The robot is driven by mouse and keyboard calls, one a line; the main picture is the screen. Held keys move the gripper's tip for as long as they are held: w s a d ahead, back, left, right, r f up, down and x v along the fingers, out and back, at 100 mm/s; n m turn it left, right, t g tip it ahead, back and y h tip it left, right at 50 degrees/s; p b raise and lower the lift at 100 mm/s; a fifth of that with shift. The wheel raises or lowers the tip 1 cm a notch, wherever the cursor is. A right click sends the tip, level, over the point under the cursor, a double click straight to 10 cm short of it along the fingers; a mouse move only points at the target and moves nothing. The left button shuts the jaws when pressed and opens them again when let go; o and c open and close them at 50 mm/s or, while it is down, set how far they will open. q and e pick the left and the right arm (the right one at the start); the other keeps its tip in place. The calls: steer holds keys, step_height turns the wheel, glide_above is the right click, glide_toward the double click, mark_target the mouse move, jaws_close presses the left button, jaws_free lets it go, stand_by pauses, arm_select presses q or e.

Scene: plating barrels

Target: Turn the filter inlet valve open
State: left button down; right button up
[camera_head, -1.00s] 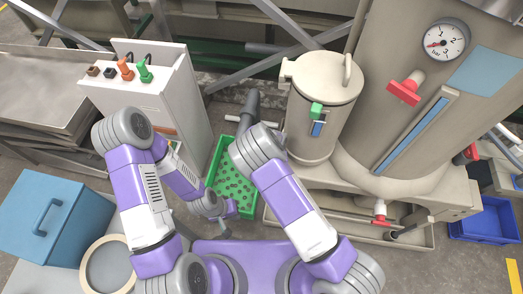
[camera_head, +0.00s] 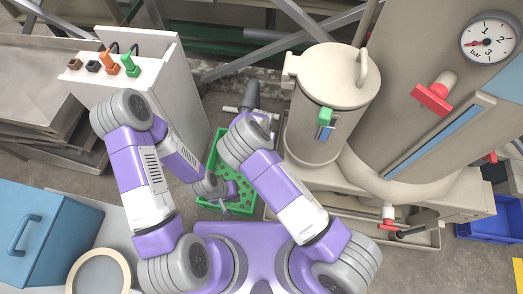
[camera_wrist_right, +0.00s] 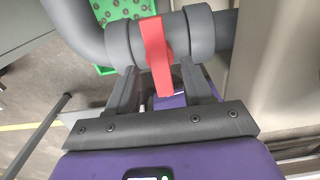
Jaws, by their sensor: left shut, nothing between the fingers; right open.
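In the right wrist view a red lever handle (camera_wrist_right: 155,55) sits across a thick grey pipe (camera_wrist_right: 200,35); I take it for the filter inlet valve, though no label shows. My right gripper (camera_wrist_right: 160,72) is open, its two fingers pointing at the pipe on either side of the handle. The handle appears between them, not clamped; I cannot tell whether the fingers touch the pipe. In the head view my right arm hides this gripper and the handle. My left gripper (camera_head: 223,203) is shut and empty, low over the green crate's near end.
A green perforated crate (camera_head: 240,207) lies on the floor. A lidded beige canister (camera_head: 318,130) and a large tank with a red handle (camera_head: 432,98) and pressure gauge (camera_head: 488,39) stand to the right. Another red valve handle (camera_head: 390,225) is lower right. A control cabinet (camera_head: 165,75) stands left.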

steer(key=shift+f, duration=0.85)
steer(key=shift+c, duration=0.5)
jaws_close()
